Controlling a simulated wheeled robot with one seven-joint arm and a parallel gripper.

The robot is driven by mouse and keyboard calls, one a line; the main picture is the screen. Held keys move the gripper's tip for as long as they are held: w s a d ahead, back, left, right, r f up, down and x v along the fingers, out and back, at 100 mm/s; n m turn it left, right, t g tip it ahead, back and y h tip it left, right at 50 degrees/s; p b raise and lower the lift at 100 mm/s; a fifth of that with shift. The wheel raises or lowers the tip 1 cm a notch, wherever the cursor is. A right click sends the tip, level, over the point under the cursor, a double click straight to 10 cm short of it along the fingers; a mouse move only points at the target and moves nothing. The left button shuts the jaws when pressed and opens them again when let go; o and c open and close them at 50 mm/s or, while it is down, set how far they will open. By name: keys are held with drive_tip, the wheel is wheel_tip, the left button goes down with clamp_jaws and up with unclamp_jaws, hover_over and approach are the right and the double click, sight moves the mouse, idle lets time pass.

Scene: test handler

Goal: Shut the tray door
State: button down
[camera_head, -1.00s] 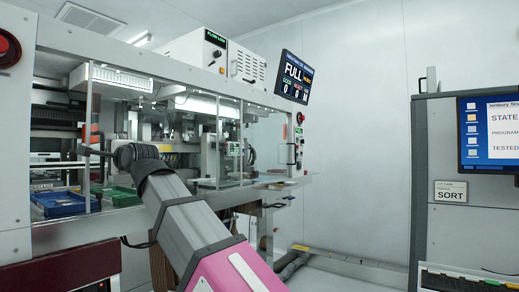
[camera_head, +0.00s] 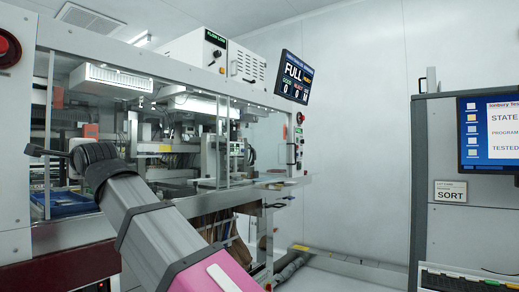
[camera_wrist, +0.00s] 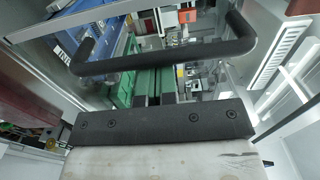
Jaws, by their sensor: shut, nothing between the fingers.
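The tray door's black bar handle (camera_wrist: 165,62) crosses the upper part of the wrist view, just beyond my gripper (camera_wrist: 155,99). The two short dark fingers are shut and empty, and the handle is not between them. I cannot tell whether they touch it. In the head view my gripper (camera_head: 38,151) is at the left, in front of the machine's lower opening. The door panel is clear and hard to make out there, so its angle is unclear. A blue tray (camera_head: 68,203) sits behind the arm; in the wrist view a green tray (camera_wrist: 146,82) shows beyond the handle.
The machine's steel front ledge (camera_head: 70,236) runs below the trays. A status screen (camera_head: 294,77) is mounted at its upper right. A grey sort cabinet (camera_head: 435,235) stands at the far right. Floor between machine and cabinet looks mostly clear.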

drive_tip(key=shift+s+a, duration=0.15)
drive_tip(key=shift+s, duration=0.05)
drive_tip(key=s+a, duration=0.2)
drive_tip(key=shift+s, duration=0.35)
drive_tip(key=s+d, duration=0.2)
drive_tip(key=d, duration=0.3)
drive_tip(key=shift+s+d, duration=0.2)
drive_tip(key=shift+d, duration=0.15)
idle(0.4)
